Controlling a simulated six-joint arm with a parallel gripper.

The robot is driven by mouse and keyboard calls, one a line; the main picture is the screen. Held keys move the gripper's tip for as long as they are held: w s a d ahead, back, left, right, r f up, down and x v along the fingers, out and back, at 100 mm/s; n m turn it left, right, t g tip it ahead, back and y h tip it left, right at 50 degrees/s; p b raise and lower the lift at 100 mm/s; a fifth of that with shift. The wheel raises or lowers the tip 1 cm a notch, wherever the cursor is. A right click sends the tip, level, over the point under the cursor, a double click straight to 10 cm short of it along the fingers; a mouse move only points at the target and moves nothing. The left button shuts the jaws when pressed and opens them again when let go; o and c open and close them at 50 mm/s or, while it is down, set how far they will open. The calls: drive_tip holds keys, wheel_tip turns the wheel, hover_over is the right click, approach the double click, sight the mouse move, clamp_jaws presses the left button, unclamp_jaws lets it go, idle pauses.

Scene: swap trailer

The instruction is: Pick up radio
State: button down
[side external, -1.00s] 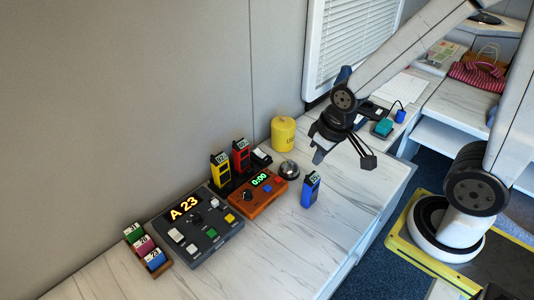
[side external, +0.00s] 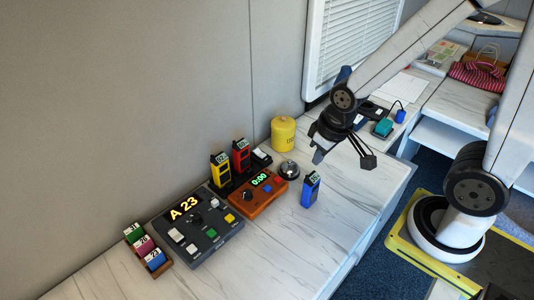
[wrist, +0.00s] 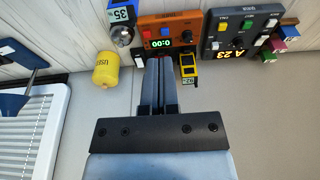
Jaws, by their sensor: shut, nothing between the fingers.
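Three radios show in the side view. A blue radio (side external: 311,189) stands upright on the counter, apart from the others. A yellow radio (side external: 221,172) and a red radio (side external: 241,157) stand behind the orange timer box. In the wrist view the blue radio (wrist: 121,13) is at the top, partly cut off, and the yellow radio (wrist: 188,68) is right of my fingers. The red one is hidden there, behind my fingers. My gripper (side external: 318,158) is shut and empty, above the counter and above the blue radio in the side view. In the wrist view my gripper (wrist: 160,62) shows its fingers together.
The orange timer box (side external: 258,194), a dark panel reading A 23 (side external: 195,228), a silver bell (side external: 289,169) and a yellow canister (side external: 283,134) stand nearby. A rack of coloured blocks (side external: 147,246) is at left. The counter front (side external: 280,250) is clear.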

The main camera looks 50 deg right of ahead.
drive_tip(key=shift+c, duration=1)
unclamp_jaws()
drive_tip(key=m+g+y, duration=0.3)
drive_tip(key=m+y, duration=0.2)
drive_tip(key=m, duration=1.3)
hover_over(220, 157)
drive_tip(key=d, duration=0.3)
wheel_tip(220, 157, down, 8)
drive_tip(key=shift+h, duration=0.3)
drive_tip(key=shift+a+x, duration=0.15)
drive_tip(key=shift+x, duration=1.85)
drive_tip(key=shift+a+x, duration=0.15)
drive_tip(key=shift+x, duration=1.85)
drive_tip(key=shift+w+r, duration=0.1)
drive_tip(key=shift+w, duration=0.05)
clamp_jaws()
